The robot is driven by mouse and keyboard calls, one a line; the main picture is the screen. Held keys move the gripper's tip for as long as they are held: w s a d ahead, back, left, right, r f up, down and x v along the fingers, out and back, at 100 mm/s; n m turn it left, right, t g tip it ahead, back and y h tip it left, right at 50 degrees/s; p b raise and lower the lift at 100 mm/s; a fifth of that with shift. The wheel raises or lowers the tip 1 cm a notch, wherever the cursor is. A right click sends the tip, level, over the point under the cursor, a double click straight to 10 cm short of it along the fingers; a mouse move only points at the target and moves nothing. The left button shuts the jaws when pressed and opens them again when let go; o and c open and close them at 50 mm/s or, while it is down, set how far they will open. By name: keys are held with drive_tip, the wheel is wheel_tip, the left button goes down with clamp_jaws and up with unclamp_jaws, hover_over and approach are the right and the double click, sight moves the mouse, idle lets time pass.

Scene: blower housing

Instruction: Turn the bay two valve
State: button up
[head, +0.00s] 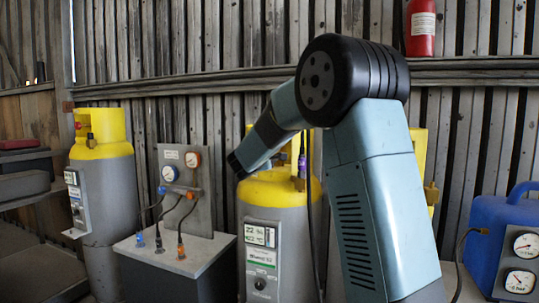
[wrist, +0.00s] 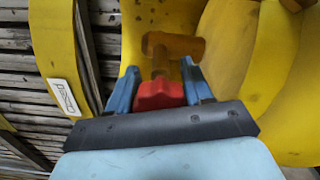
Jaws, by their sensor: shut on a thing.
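In the wrist view my gripper (wrist: 159,84) has its two blue fingers on either side of a red valve knob (wrist: 160,96), shut on it. The knob sits on a brass valve body (wrist: 174,46) inside a yellow collar (wrist: 228,35). In the head view my arm reaches down toward the middle grey cylinder (head: 262,222) with a yellow top (head: 262,190). My fingers and the knob cannot be made out there. I cannot read a bay number on this cylinder.
Another yellow-topped cylinder (head: 102,175) stands at the left. A gauge panel (head: 187,180) with hoses stands on a grey box between the two. A blue container (head: 500,230) and gauges (head: 521,280) are at right. A red extinguisher (head: 420,28) hangs on the plank wall.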

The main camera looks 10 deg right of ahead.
drive_tip(key=m, duration=0.4)
drive_tip(key=shift+f+m, duration=0.25)
drive_tip(key=shift+m, duration=0.05)
drive_tip(key=shift+f+m, duration=0.1)
drive_tip(key=shift+m, duration=0.4)
drive_tip(key=shift+d+f, duration=0.1)
drive_tip(key=o, duration=1)
drive_tip(key=shift+r, duration=0.2)
drive_tip(key=shift+s, duration=0.1)
drive_tip(key=shift+s+a, duration=0.2)
drive_tip(key=shift+a, duration=0.05)
drive_tip(key=v, duration=1.3)
